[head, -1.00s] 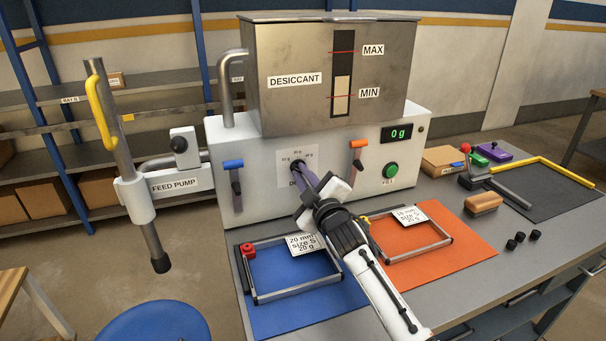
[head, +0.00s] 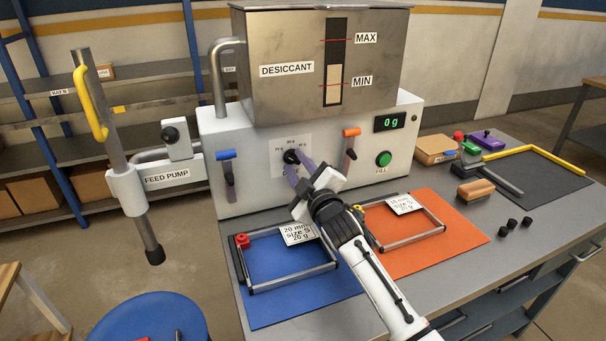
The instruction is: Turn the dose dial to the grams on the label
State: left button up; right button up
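The dose dial (head: 291,157) is a small black knob on a white plate on the front of the desiccant machine (head: 240,170). Gram marks ring it, too small to read surely; its pointer direction cannot be made out. My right gripper (head: 297,163) is at the dial, its two purple fingers spread apart with the knob showing between their tips. Contact cannot be told. One label (head: 299,234) at the blue mat reads 20 mm, size S, 20 g. Another label (head: 404,204) at the orange mat appears to read 16 mm, size S, 20 g. My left gripper is out of view.
A blue-handled lever (head: 227,167) and an orange-handled lever (head: 350,145) flank the dial. The green FILL button (head: 383,159) sits below a display (head: 389,122) reading 0 g. Metal frames lie on the blue mat (head: 270,312) and orange mat (head: 462,234).

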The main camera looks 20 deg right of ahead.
jog(key=s, duration=0.9)
jog(key=shift+s+d, duration=0.15)
jog(key=shift+s, duration=0.15)
